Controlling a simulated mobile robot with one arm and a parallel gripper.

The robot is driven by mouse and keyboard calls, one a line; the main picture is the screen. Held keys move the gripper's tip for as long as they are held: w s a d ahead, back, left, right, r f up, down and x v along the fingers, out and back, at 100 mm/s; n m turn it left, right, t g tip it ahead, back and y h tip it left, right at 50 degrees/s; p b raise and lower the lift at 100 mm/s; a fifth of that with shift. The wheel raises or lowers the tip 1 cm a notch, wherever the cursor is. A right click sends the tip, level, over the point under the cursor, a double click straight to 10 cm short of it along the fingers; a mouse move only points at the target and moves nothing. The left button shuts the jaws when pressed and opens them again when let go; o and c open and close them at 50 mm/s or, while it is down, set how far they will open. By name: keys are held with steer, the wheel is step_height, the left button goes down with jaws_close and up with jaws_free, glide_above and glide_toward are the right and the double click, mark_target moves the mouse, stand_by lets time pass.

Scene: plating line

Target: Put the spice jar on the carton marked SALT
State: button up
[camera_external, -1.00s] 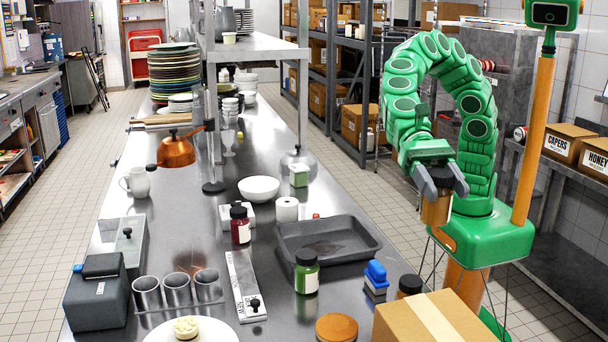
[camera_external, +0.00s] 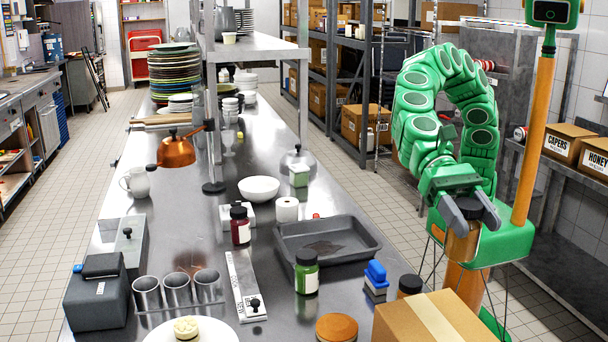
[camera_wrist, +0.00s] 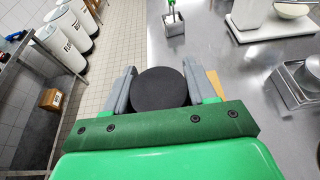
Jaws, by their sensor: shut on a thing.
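My gripper (camera_external: 468,213) is shut on the spice jar (camera_external: 461,246), a brownish jar with a dark lid. It holds the jar upright in the air beyond the right edge of the steel counter, in front of my green base. In the wrist view the jar's round black lid (camera_wrist: 160,92) sits between the two grey fingers. No carton with a readable SALT mark shows. Cartons marked CAPERS (camera_external: 567,145) and HONEY (camera_external: 596,160) stand on the right shelf. A taped carton (camera_external: 440,318) at the front shows no readable label.
The steel counter (camera_external: 200,237) carries a dark tray (camera_external: 326,241), a green-filled jar (camera_external: 306,272), a red-filled jar (camera_external: 240,226), a blue-handled item (camera_external: 376,278) and a dark-lidded jar (camera_external: 409,286). Tiled floor lies between counter and right shelf.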

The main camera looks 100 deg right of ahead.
steer(key=shift+w+a+f, duration=0.85)
steer(key=shift+a+f, duration=0.1)
steer(key=shift+f, duration=0.75)
steer(key=shift+w+a+f, duration=0.85)
steer(key=shift+a+f, duration=0.1)
steer(key=shift+f, duration=0.7)
steer(key=shift+w+a+f, duration=0.85)
steer(key=shift+a+f, duration=0.1)
steer(key=shift+f, duration=0.75)
steer(key=o, duration=1.2)
steer(key=shift+f, duration=0.1)
